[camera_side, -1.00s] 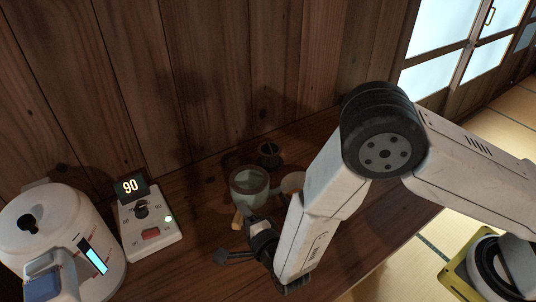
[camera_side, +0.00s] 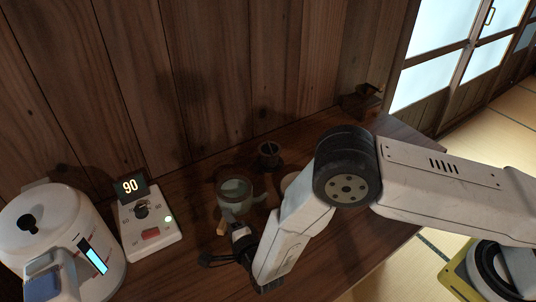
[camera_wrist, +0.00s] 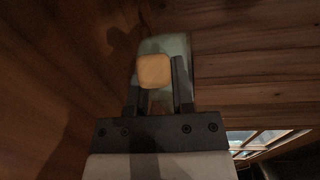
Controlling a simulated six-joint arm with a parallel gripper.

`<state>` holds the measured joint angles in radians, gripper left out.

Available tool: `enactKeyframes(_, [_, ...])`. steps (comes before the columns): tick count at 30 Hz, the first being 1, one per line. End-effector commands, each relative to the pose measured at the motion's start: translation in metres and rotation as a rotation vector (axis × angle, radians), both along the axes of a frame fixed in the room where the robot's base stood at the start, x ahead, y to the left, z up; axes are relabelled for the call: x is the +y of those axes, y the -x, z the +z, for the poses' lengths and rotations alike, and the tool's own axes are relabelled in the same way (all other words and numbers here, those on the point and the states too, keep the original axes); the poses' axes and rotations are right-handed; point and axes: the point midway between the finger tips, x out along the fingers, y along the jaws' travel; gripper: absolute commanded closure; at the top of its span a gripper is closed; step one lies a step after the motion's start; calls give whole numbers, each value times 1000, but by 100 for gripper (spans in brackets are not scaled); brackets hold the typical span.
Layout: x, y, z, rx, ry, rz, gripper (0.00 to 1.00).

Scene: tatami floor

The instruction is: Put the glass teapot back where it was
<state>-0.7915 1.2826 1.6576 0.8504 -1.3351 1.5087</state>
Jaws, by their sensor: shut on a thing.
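The glass teapot (camera_side: 235,190) is a greenish, see-through vessel with a pale wooden handle. In the side view it is above or on the dark wooden counter, left of the middle; I cannot tell whether its base touches the wood. My gripper (camera_side: 238,229) is at its near side, shut on the handle. In the wrist view the tan handle end (camera_wrist: 154,71) sits between the two dark fingers of my gripper (camera_wrist: 155,85), with the greenish glass (camera_wrist: 174,44) behind it. My arm hides part of the counter to the right.
A white kettle (camera_side: 50,235) and a control box (camera_side: 150,225) reading 90 stand at the left. A small dark cup (camera_side: 269,155) stands behind the teapot. A pale round thing (camera_side: 289,182) is partly behind my arm. A small wooden stand (camera_side: 362,100) is at the back right.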

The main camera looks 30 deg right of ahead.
Motion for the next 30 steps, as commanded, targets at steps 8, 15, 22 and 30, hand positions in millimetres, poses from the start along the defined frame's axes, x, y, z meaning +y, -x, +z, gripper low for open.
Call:
enactKeyframes(8, [0,0,-25,-2,1,0,100])
enactKeyframes(15, [0,0,-29,-3,0,0,100])
enactKeyframes(22, [0,0,-31,-3,0,0,100])
enactKeyframes(30, [0,0,-33,1,1,0,36])
